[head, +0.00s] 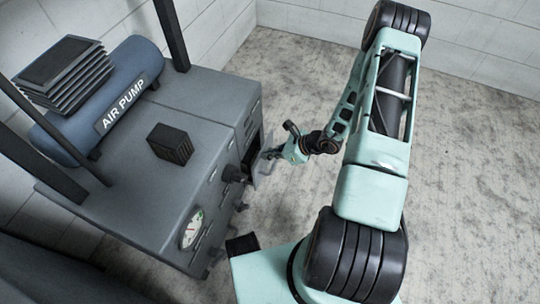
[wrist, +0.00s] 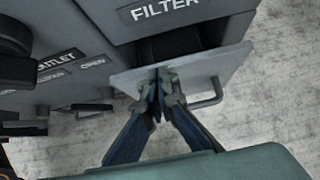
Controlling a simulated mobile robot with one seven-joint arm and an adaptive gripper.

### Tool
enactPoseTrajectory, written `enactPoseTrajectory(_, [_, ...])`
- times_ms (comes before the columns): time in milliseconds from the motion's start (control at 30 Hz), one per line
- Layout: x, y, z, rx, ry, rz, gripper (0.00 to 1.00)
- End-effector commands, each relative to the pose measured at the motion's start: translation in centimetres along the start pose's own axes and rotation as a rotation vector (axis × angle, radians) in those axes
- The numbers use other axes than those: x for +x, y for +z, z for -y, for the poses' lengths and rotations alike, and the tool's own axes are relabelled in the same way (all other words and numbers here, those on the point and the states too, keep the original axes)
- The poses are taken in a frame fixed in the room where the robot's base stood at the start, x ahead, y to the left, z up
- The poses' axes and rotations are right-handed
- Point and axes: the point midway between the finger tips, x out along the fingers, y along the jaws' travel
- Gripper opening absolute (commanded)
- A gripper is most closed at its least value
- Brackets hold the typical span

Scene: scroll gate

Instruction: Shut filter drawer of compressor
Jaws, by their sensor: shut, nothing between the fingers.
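The compressor (head: 150,205) is a grey cabinet at the left of the head view. Its filter drawer (wrist: 190,72) stands partly out under the FILTER label (wrist: 165,10) in the wrist view, with a dark gap between its grey front and the cabinet. A bar handle (wrist: 206,98) sits on the right part of the drawer front. My gripper (wrist: 160,72) is shut and empty, its fingertips at the drawer front, left of the handle. I cannot tell whether they touch it. In the head view my gripper (head: 276,152) is beside the cabinet's right side, and the drawer is small there.
A blue AIR PUMP tank (head: 125,85) and a small black block (head: 171,144) are on top of the cabinet. A gauge (head: 192,229) and a dark knob (head: 234,174) are on its front. The concrete floor (head: 460,180) at right is clear.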

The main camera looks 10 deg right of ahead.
Motion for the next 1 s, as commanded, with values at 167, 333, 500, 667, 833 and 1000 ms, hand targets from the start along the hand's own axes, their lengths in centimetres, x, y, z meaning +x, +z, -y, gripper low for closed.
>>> enactPoseTrajectory(167, [1.1, 1.0, -0.1, -0.004, 0.002, 0.001, 0.00])
enactPoseTrajectory(333, [1.9, 1.9, 0.0, -0.003, 0.001, 0.001, 0.00])
enactPoseTrajectory(500, [2.3, 2.3, 0.0, -0.002, 0.001, 0.000, 0.00])
enactPoseTrajectory(667, [2.4, 2.4, 0.0, -0.002, 0.000, 0.001, 0.00])
enactPoseTrajectory(833, [2.4, 2.5, 0.0, -0.002, 0.000, 0.002, 0.00])
enactPoseTrajectory(1000, [2.3, 2.4, 0.1, -0.003, 0.000, 0.003, 0.00])
